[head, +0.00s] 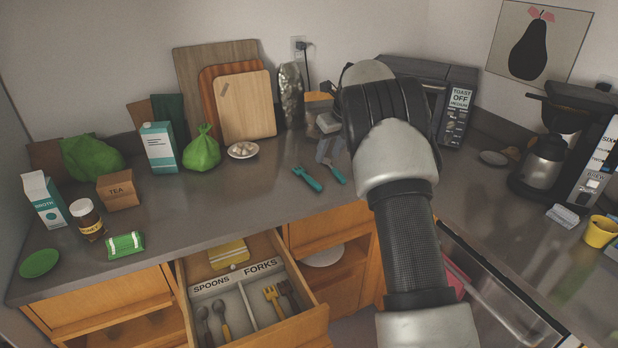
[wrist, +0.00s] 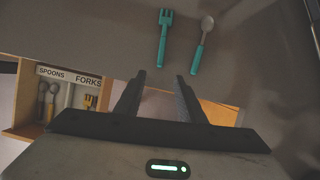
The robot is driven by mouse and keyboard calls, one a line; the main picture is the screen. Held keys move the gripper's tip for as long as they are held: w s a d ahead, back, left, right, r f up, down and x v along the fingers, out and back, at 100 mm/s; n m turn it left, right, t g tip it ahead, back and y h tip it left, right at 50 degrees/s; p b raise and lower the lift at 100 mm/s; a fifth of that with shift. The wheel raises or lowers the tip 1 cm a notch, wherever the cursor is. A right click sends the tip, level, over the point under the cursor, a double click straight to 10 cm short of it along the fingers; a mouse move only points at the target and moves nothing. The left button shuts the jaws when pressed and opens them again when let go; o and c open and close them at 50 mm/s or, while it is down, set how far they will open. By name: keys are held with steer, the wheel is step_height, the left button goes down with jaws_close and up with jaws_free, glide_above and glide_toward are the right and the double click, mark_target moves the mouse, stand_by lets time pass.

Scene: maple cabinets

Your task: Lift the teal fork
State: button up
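The teal fork (head: 311,182) lies flat on the grey counter, behind the open drawer in the head view. In the wrist view the teal fork (wrist: 163,42) is upper middle, its tines away from me and its handle towards my fingers. My gripper (wrist: 160,82) is open and empty. Its fingertips are apart from the fork, short of the handle end in the picture. In the head view my arm hides most of the gripper.
A teal-handled spoon (wrist: 197,58) lies just right of the fork. An open drawer (head: 252,334) with spoon and fork compartments juts out below the counter. Cutting boards (head: 246,108), a green bag (head: 202,150) and a toaster oven (head: 455,110) stand towards the back.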

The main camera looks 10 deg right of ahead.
glide_above(317, 184)
steer(key=s, duration=0.2)
steer(key=f, duration=0.9)
steer(key=shift+s+d+f, duration=0.15)
steer(key=shift+s+d, duration=0.05)
steer(key=shift+d, duration=0.2)
steer(key=shift+p+x, duration=0.4)
steer(key=shift+x, duration=2.2)
steer(key=shift+d, duration=0.15)
jaws_close()
